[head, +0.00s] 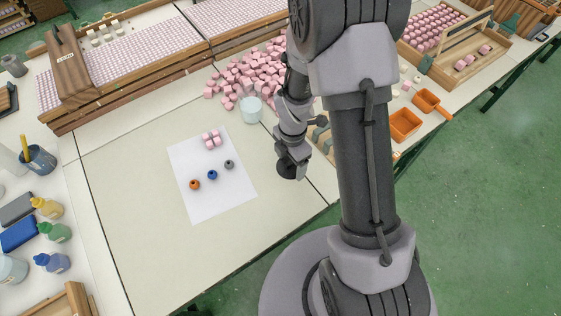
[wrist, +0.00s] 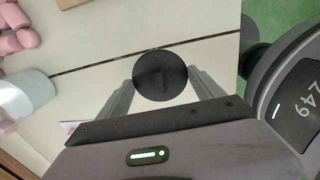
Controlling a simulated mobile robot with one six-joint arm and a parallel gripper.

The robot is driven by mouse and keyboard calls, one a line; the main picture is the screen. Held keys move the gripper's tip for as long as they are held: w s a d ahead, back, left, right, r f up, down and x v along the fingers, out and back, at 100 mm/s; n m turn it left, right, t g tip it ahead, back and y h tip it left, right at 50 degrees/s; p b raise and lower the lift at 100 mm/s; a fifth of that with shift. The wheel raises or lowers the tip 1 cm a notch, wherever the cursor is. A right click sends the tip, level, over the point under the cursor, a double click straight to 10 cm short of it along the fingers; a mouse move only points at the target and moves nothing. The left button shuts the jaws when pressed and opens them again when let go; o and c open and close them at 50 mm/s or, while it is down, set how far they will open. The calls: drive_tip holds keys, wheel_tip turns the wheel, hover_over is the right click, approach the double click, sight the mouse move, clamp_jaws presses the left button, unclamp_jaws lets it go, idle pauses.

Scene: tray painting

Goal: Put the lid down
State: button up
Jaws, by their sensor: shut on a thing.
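In the head view the lid (head: 286,170) shows as a dark disc at the end of my gripper (head: 291,160), right of the white paper. It appears to be above the pale table (head: 150,240); its exact height is hard to tell.
A white sheet (head: 225,200) holds pink cubes and three small balls, orange, blue and grey. A whitish cup (head: 251,108) stands behind it near a heap of pink cubes (head: 245,78). Orange trays (head: 405,124) lie to the right. The table's front left is clear.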

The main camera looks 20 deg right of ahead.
drive_tip(key=w, duration=0.1)
drive_tip(key=w+a, duration=0.1)
drive_tip(key=w, duration=0.2)
drive_tip(key=shift+a+f+b, duration=0.25)
drive_tip(key=shift+a+b, duration=0.05)
drive_tip(key=shift+a, duration=0.05)
wheel_tip(320, 180, down, 4)
drive_tip(key=shift+w+a+r+b, duration=0.1)
drive_tip(key=shift+w+r+b, duration=0.05)
drive_tip(key=shift+b, duration=0.9)
drive_tip(key=shift+r, duration=0.15)
drive_tip(key=o, duration=1.3)
